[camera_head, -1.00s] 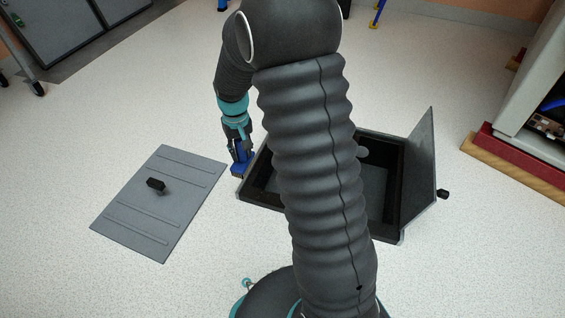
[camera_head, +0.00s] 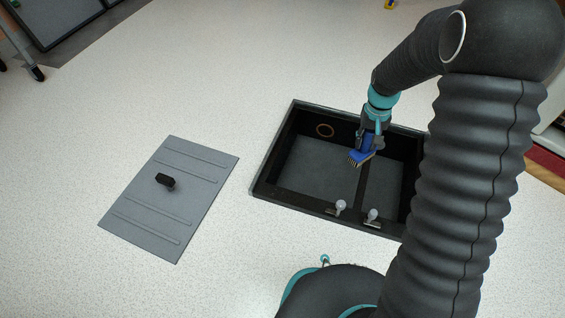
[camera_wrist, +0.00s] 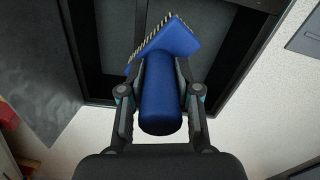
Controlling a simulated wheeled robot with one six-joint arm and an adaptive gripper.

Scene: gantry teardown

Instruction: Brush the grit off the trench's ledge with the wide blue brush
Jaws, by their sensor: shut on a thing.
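The wide blue brush (camera_head: 362,154) is held in my gripper (camera_head: 373,137), bristles pointing down and to the left, over the open trench (camera_head: 262,180). In the wrist view my gripper (camera_wrist: 159,95) is shut around the blue handle, and the brush (camera_wrist: 168,45) has its bristles toward the trench. The brush appears above the trench's inner divider; I cannot tell whether it touches anything. The near ledge (camera_head: 318,206) of the trench carries two small pale-knobbed fittings. I cannot make out any grit on the ledge at this size.
A grey cover plate (camera_head: 150,215) with a black handle (camera_head: 165,181) lies flat on the floor left of the trench. Open speckled floor lies between plate and trench. My arm hides the trench's right side.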

